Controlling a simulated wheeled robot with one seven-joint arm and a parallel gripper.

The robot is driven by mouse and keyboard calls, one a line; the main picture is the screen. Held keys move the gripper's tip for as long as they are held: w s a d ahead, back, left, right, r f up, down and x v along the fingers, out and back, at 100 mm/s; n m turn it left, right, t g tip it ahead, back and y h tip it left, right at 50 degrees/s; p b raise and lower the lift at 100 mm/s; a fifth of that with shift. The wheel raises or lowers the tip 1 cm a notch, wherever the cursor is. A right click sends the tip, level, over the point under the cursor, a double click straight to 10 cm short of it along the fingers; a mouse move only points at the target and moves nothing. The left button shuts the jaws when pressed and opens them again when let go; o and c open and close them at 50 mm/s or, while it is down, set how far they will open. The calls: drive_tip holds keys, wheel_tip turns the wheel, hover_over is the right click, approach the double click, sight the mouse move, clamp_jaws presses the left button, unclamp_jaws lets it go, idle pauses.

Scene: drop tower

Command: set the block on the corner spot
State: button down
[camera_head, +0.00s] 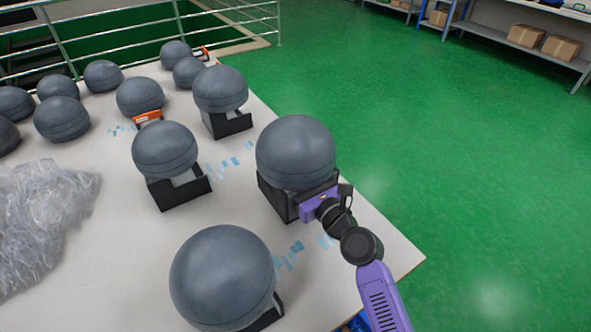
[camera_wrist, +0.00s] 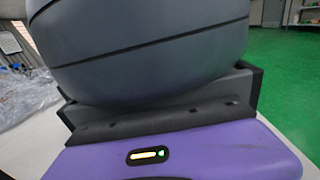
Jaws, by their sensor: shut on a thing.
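My purple gripper (camera_head: 318,203) is at the open side of a black stand (camera_head: 275,195) under a large grey ball (camera_head: 296,150), near the table's right edge. The wrist view shows the purple hand (camera_wrist: 180,150) close against a dark edge below the grey ball (camera_wrist: 150,50). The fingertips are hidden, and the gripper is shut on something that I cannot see. I cannot make out the block in either view. No corner spot is clearly marked; the table's front right corner (camera_head: 412,258) is bare.
Other grey balls on black stands stand close by: one in front (camera_head: 222,275), one to the left (camera_head: 165,148) and one behind (camera_head: 220,88). Several more balls lie farther back. Crumpled clear plastic (camera_head: 40,220) covers the left side. Green floor (camera_head: 480,150) lies open on the right.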

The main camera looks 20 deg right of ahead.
drive_tip(key=shift+f+b, duration=1.25)
drive_tip(key=shift+f, duration=0.65)
drive_tip(key=shift+f, duration=0.2)
drive_tip(key=c, duration=1.5)
unclamp_jaws()
drive_tip(key=shift+f, duration=0.1)
drive_tip(key=shift+o, duration=0.2)
drive_tip(key=shift+r, duration=0.2)
drive_tip(key=s, duration=0.4)
drive_tip(key=s+d, duration=0.1)
drive_tip(key=s, duration=0.3)
drive_tip(key=s+d, duration=0.1)
drive_tip(key=s, duration=0.2)
drive_tip(key=shift+s+d, duration=0.2)
drive_tip(key=shift+s, duration=0.2)
drive_tip(key=shift+f, duration=0.1)
